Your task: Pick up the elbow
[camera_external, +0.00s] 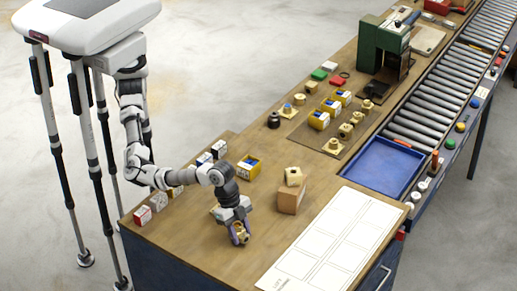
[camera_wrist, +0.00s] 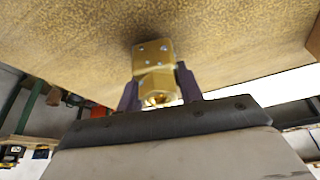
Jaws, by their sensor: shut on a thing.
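The elbow (camera_wrist: 154,62) is a brass fitting with a blocky body and a round, open end. It sits between the two dark fingers of my gripper (camera_wrist: 158,88) in the wrist view. In the external view my gripper (camera_external: 240,234) points down near the front of the wooden bench, shut on the elbow (camera_external: 242,237). The fingers partly cover the elbow there. It is low over the bench top; I cannot tell whether it touches the wood.
A brown block (camera_external: 289,200) with a brass part (camera_external: 293,176) on top stands right of my gripper. A white sheet with outlined boxes (camera_external: 330,238) lies further right. A blue tray (camera_external: 382,166) and roller conveyor (camera_external: 420,115) are beyond. Yellow bin (camera_external: 248,169) stands behind.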

